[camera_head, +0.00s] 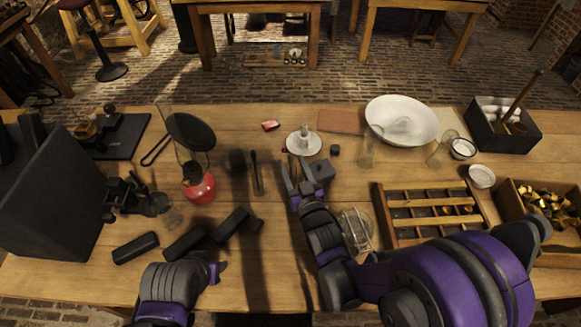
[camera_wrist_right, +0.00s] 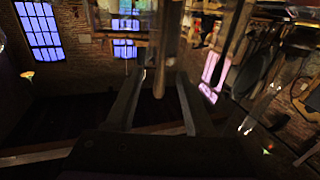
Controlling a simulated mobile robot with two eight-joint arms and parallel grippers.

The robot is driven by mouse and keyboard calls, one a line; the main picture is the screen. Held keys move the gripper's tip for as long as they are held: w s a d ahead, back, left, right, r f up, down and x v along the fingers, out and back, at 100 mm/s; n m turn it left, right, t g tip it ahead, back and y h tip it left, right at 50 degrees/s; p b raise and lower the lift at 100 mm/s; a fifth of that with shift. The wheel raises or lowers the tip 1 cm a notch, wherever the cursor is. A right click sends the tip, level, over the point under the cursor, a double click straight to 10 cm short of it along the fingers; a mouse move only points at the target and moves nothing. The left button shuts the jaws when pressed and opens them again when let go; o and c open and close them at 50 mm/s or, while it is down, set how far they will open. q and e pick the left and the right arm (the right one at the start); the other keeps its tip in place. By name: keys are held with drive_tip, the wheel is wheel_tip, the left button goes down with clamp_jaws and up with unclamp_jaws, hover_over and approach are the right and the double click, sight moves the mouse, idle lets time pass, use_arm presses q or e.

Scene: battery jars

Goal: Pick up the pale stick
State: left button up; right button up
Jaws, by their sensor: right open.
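A short pale stick (camera_head: 304,131) stands upright on a small white dish (camera_head: 304,146) near the middle of the table. My right gripper (camera_head: 297,168) is just in front of the dish, fingers pointing toward it and apart from the stick.
A grey block (camera_head: 322,171) sits close right of my right gripper. A slotted wooden tray (camera_head: 386,222) is front right.

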drive_tip(key=p+x, duration=0.1)
drive_tip(key=x, duration=0.4)
drive_tip(key=shift+f, duration=0.15)
drive_tip(key=shift+s, duration=0.15)
drive_tip(key=shift+c, duration=0.7)
clamp_jaws()
